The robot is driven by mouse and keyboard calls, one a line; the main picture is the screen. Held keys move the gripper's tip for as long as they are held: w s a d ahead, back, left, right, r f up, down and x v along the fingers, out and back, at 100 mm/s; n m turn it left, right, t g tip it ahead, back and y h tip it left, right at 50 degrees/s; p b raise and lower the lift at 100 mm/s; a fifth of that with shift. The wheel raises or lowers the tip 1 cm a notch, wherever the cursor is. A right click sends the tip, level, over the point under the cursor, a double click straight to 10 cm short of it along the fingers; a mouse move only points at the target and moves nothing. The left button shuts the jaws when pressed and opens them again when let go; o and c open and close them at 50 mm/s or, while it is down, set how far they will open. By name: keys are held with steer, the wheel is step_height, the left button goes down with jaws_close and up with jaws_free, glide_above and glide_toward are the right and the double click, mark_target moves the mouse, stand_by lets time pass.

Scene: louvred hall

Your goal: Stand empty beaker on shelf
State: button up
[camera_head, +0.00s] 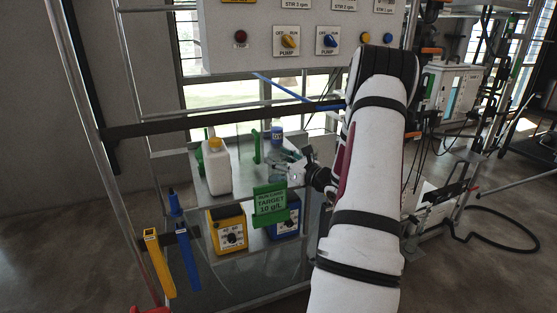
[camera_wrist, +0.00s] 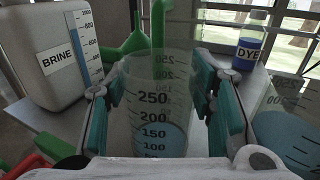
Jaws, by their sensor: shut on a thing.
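My gripper (camera_wrist: 158,92) has its teal fingers closed on both sides of a clear, upright beaker (camera_wrist: 153,108) with black graduations. In the head view, the gripper (camera_head: 296,162) is over the right part of the grey shelf (camera_head: 242,180), and the beaker (camera_head: 297,173) is small and partly hidden. A gap between beaker and shelf cannot be judged.
A white brine jug (camera_head: 216,169) stands left on the shelf. A second beaker with bluish liquid (camera_wrist: 290,140) is close on the right.

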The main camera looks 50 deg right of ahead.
steer(key=shift+f, duration=0.15)
steer(key=o, duration=1.3)
